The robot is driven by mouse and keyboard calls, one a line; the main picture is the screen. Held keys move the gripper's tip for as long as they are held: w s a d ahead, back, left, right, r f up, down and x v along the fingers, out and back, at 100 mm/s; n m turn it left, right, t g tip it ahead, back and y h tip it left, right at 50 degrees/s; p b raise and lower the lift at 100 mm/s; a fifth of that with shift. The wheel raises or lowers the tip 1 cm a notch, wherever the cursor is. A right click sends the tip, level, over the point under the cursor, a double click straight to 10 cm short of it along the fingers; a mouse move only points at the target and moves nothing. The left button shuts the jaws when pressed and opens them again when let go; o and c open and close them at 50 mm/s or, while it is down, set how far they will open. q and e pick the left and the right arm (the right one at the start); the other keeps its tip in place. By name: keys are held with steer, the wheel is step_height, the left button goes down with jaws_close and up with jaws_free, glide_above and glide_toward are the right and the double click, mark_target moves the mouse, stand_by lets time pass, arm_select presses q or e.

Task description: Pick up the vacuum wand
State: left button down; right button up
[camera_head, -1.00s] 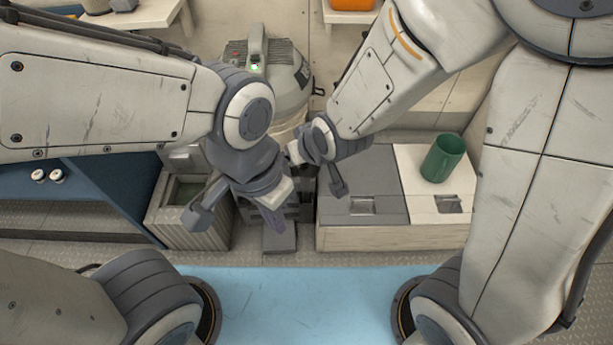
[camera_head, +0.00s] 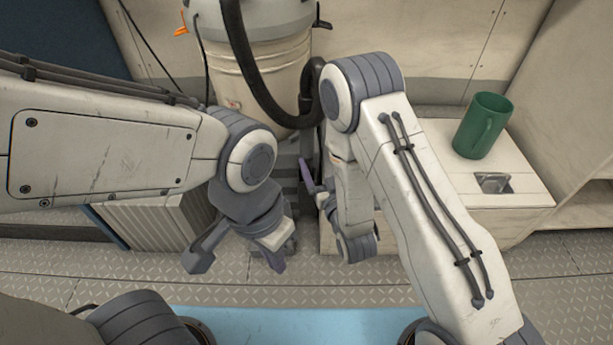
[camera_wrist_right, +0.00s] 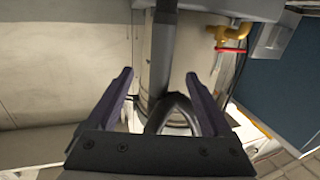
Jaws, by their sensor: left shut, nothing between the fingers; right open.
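The vacuum (camera_head: 265,75) is a cream canister with a black hose (camera_head: 240,65), standing at the back centre. In the right wrist view a dark grey upright tube (camera_wrist_right: 158,50), which looks like the wand, shows between the spread fingers of my right gripper (camera_wrist_right: 160,77). Whether it lies between the fingertips or beyond them I cannot tell. In the head view my right gripper (camera_head: 311,180) is open in front of the vacuum, partly hidden by its own arm. My left gripper (camera_head: 275,262) is shut and empty, low and in front of the vacuum.
A ribbed pale bin (camera_head: 150,230) stands at the left. The diamond-plate floor (camera_head: 225,285) in front is clear, with a blue mat (camera_head: 300,318) on it.

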mark_target(309, 146)
steer(key=x, duration=0.1)
steer(key=b+x, duration=0.1)
steer(key=x, duration=0.1)
steer(key=f+b+x, duration=0.1)
steer(key=shift+w, duration=0.45)
steer(key=b+x, duration=0.2)
steer(key=x, duration=0.1)
steer(key=b+x, duration=0.1)
steer(key=shift+w+a+f, duration=0.15)
steer(key=shift+w+a, duration=0.15)
steer(key=shift+a, duration=0.1)
steer(key=shift+w+a, duration=0.1)
steer(key=shift+w, duration=0.15)
jaws_close()
arm_select(q)
step_height(309, 146, down, 6)
steer(key=shift+r, duration=0.1)
arm_select(e)
steer(key=shift+r, duration=0.25)
